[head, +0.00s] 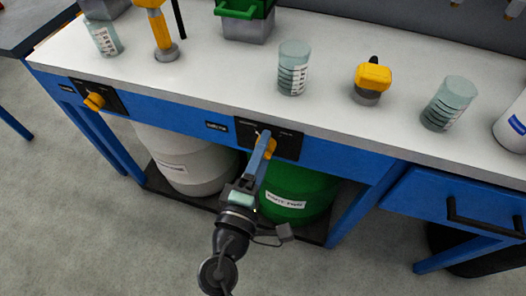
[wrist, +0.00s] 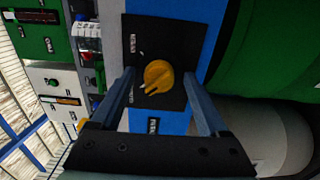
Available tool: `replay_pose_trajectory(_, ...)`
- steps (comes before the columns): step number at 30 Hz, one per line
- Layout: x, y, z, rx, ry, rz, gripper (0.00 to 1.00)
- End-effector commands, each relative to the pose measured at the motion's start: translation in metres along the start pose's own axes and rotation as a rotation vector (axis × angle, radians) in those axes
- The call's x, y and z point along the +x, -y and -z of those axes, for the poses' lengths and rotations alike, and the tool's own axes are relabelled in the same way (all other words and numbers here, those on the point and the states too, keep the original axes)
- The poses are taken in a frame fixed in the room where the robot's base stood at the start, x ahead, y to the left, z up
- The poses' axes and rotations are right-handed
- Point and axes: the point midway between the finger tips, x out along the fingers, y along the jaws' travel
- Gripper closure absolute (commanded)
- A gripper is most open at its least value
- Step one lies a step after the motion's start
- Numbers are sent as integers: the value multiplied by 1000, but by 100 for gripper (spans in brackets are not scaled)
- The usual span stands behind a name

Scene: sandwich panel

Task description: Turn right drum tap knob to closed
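The right drum tap knob (head: 270,147) is yellow and sits on a black plate (head: 287,145) on the blue rail above the green drum. In the wrist view the knob (wrist: 158,76) shows whole, its white-marked end pointing left and slightly down, near one of two small labels too blurred to read. My gripper (wrist: 160,80) is open, one finger on each side of the knob, with visible gaps; I cannot tell whether the tips touch the plate. In the head view my gripper (head: 265,138) partly hides the knob and plate.
A second yellow knob (head: 95,101) is on the left plate above a white drum (head: 180,160). The green drum (head: 300,190) stands below the right knob. Beakers, including one near the middle (head: 293,68), and a yellow-capped item (head: 372,80) stand on the white worktop (head: 220,90).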

Motion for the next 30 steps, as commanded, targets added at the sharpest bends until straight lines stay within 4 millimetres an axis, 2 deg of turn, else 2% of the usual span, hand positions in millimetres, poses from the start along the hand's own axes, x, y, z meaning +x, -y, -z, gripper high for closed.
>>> replay_pose_trajectory(6,-1,0,0,2,0,-1,22)
replay_pose_trajectory(10,-12,0,1,0,-2,1,22)
replay_pose_trajectory(24,-106,0,0,-1,-3,2,22)
replay_pose_trajectory(30,-126,0,0,1,-1,1,22)
